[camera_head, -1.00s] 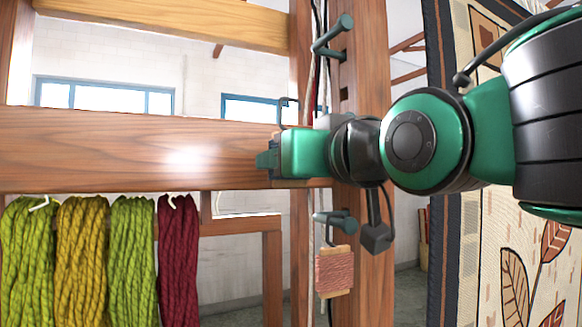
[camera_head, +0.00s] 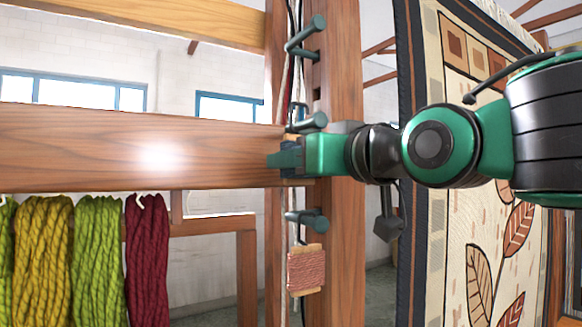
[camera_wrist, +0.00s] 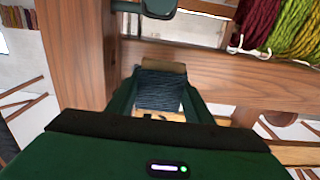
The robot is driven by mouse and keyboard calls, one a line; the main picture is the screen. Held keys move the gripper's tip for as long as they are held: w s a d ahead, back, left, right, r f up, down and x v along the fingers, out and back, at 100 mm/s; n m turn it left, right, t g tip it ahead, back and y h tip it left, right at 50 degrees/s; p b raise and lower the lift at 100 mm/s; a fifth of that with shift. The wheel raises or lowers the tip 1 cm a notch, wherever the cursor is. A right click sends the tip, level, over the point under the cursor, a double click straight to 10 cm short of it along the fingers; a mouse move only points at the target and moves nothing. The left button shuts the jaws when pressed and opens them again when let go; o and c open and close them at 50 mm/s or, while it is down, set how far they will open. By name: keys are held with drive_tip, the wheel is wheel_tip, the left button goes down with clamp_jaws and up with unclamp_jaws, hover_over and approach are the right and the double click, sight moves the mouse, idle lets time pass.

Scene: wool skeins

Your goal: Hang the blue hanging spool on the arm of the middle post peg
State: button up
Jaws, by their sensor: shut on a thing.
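My gripper (camera_head: 286,160) is shut on the blue spool, in front of the wooden post (camera_head: 342,190). In the wrist view the dark blue wound spool (camera_wrist: 158,90) sits between the fingers, with pale wooden ends. In the head view only a small blue patch (camera_head: 291,143) of it shows; the fingers hide the rest. The middle post peg (camera_head: 308,123) sticks out just above my gripper. The spool is close under this peg. I cannot tell whether its hook is on the peg's arm or only beside it.
An upper peg (camera_head: 305,36) is empty. A lower peg (camera_head: 307,220) carries a pink spool (camera_head: 306,270). A wide wooden beam (camera_head: 90,145) runs left behind my gripper, with several wool skeins (camera_head: 98,255) below it. A patterned tapestry (camera_head: 450,110) hangs at the right.

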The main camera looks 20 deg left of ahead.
drive_tip(key=shift+w+d, duration=0.4)
drive_tip(key=shift+w, duration=0.05)
drive_tip(key=shift+w+d+f, duration=0.1)
drive_tip(key=shift+f, duration=0.65)
drive_tip(key=o, duration=1.1)
